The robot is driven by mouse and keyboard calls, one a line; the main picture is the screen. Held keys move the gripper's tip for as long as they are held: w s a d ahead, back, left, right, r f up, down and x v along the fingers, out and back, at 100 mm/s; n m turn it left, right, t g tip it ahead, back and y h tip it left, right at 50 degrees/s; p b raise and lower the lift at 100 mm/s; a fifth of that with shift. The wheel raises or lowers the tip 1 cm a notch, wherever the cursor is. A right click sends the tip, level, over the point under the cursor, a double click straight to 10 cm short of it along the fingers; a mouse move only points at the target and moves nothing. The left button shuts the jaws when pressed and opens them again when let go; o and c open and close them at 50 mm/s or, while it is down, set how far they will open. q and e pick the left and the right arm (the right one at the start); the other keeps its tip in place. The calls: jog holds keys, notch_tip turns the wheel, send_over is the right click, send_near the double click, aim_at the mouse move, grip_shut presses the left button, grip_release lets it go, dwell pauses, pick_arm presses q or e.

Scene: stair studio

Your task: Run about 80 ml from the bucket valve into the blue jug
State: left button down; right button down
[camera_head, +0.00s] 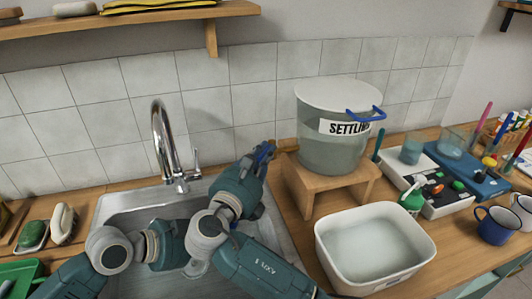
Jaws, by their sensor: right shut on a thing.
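I cannot make out a blue jug for sure.
A white basin (336,253) stands in front of the stand. The steel sink (118,207) and tap (160,140) lie to the left. A shelf (130,18) hangs above.

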dwell(0.4)
jog(key=c, duration=1.8)
grip_release()
jog(key=shift+c, duration=0.2)
jog(key=shift+d, duration=0.15)
